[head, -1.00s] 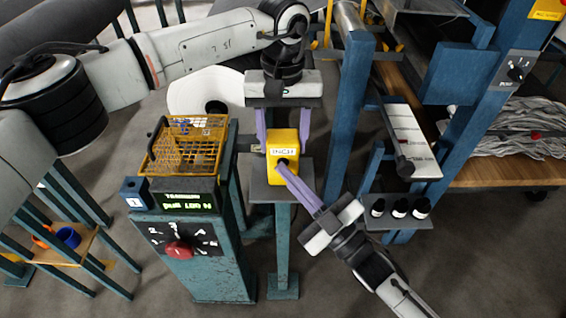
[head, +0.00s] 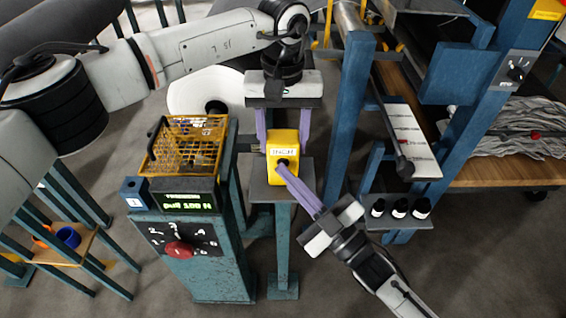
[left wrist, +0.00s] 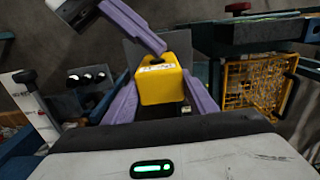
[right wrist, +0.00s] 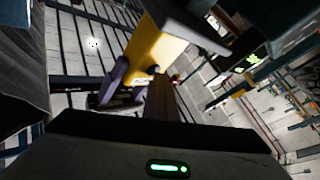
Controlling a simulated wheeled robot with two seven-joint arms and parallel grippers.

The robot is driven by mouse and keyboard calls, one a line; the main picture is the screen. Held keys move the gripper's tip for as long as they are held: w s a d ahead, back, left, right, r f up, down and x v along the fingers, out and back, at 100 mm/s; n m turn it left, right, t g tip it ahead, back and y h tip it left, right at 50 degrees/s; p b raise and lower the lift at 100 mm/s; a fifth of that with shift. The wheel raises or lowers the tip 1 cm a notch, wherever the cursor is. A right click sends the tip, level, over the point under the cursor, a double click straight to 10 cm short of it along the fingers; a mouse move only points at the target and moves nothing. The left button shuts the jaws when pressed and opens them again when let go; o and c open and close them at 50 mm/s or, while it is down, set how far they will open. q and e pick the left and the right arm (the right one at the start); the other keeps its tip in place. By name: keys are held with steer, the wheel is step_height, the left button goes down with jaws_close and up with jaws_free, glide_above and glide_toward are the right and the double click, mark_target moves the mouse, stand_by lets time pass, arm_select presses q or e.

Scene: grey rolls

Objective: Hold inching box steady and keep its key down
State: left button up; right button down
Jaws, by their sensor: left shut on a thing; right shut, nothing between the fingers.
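The yellow inching box (head: 290,150), labelled INCH, stands at the top of a teal post with a grey plate (head: 262,190). My left gripper (head: 283,143) is shut on it, with one purple finger on each side. The box also shows between those fingers in the left wrist view (left wrist: 160,85). My right gripper (head: 282,168) is shut and empty. Its fingertips meet the dark round key on the box's front and hide most of it. Whether the key is pressed in cannot be seen. The right wrist view shows the box close up (right wrist: 152,48).
A teal console (head: 218,262) with a red knob (head: 179,250) stands left of the post. Its green display (head: 187,202) reads "pull 100 N". A yellow wire basket (head: 165,160) sits on it. A blue upright (head: 350,120) and a shelf of small bottles (head: 400,209) are at right.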

steer(key=shift+s, duration=0.8)
steer(key=shift+s, duration=2.5)
arm_select(q)
steer(key=o, duration=1.3)
steer(key=shift+o, duration=0.2)
